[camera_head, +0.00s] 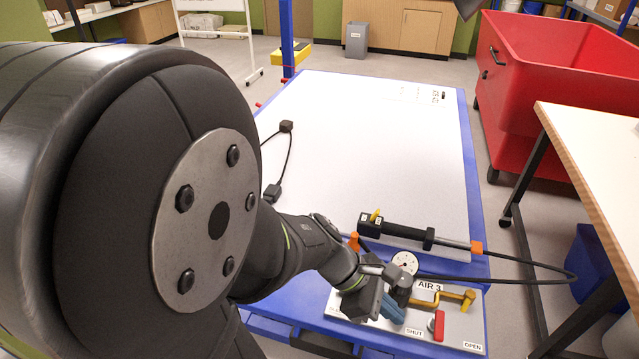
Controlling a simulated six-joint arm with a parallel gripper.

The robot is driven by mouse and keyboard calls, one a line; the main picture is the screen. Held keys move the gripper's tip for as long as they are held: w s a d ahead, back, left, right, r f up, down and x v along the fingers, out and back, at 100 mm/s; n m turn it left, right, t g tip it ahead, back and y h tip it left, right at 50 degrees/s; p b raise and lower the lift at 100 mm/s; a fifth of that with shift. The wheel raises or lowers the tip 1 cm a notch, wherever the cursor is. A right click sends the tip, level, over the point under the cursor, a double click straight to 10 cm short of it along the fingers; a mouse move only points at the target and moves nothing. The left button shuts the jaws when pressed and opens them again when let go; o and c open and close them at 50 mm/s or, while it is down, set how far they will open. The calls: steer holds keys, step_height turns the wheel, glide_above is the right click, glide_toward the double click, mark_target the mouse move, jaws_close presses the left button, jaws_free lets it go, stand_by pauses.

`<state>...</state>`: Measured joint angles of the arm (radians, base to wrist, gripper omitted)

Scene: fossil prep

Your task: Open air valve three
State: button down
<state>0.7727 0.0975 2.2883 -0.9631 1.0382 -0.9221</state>
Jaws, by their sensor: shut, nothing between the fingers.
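The air valve panel (455,338) is a pale plate at the front right corner of the blue-edged table, marked "AIR 3". A short red handle (439,326) stands on it, between the label "SHUT" (414,331) on its left and "OPEN" (472,346) on its right. A brass pipe (451,296) runs behind the handle. A round white gauge (405,262) sits behind the panel. My gripper (392,310), with blue fingers, is shut and empty over the left part of the panel, left of the red handle and apart from it.
A black cylindrical tool (400,231) with orange ends lies behind the panel. Its black hose (560,272) loops off the table's right side. The white tabletop (375,150) is mostly clear. A wooden bench (590,150) and red cart (540,80) stand to the right.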

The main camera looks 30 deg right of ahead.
mark_target(435, 335)
steer(key=shift+s+d+f, duration=0.35)
steer(key=shift+s+d, duration=0.2)
steer(key=shift+s, duration=0.05)
steer(key=shift+s+d+f, duration=0.3)
steer(key=shift+s+d, duration=1)
steer(key=shift+d, duration=0.05)
steer(key=shift+s+n+t+h, duration=0.3)
steer(key=shift+n+t, duration=0.1)
steer(key=shift+n, duration=0.2)
steer(key=shift+s+d+n+t+h, duration=0.1)
steer(key=shift+s+n+t+h, duration=0.35)
steer(key=shift+n, duration=0.4)
steer(key=shift+s+n+t+h, duration=0.25)
steer(key=shift+s+n+t, duration=0.15)
steer(key=shift+n+t, duration=0.35)
steer(key=shift+s+d, duration=0.9)
steer(key=shift+s, duration=0.2)
steer(key=shift+s+d, duration=0.4)
steer(key=shift+d, duration=0.4)
steer(key=shift+s+d, duration=0.1)
steer(key=shift+d, duration=0.4)
